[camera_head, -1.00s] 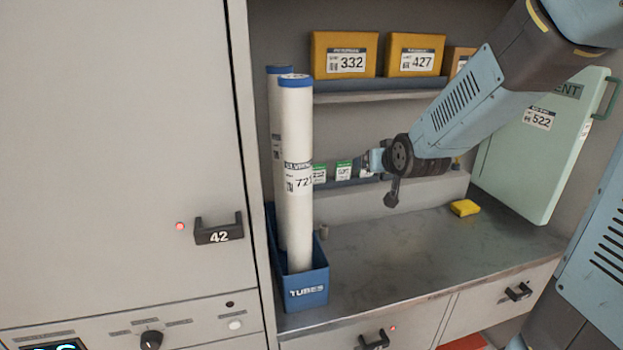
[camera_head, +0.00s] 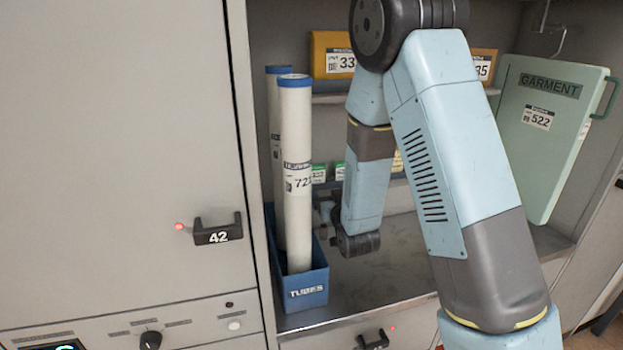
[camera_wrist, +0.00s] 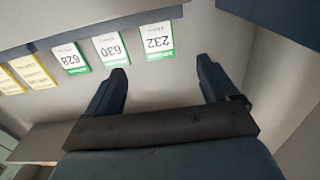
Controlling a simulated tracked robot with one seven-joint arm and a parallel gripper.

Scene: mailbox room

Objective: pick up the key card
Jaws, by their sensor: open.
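In the wrist view, numbers read upside down on cards 232 (camera_wrist: 157,39), 630 (camera_wrist: 110,48) and 628 (camera_wrist: 71,58), with yellow-banded cards (camera_wrist: 33,72) to the left. My gripper (camera_wrist: 162,66) is open and empty, its fingers pointing at the row, with card 232 showing beyond the gap. In the head view, green-banded cards (camera_head: 318,173) show between the tubes and my arm, which hides most of the row.
A blue TUBES bin (camera_head: 306,291) holding tall white tubes (camera_head: 297,190) stands left of my arm, close to the wrist. Yellow boxes (camera_head: 331,55) sit on the upper shelf. The counter (camera_head: 400,262) is partly hidden.

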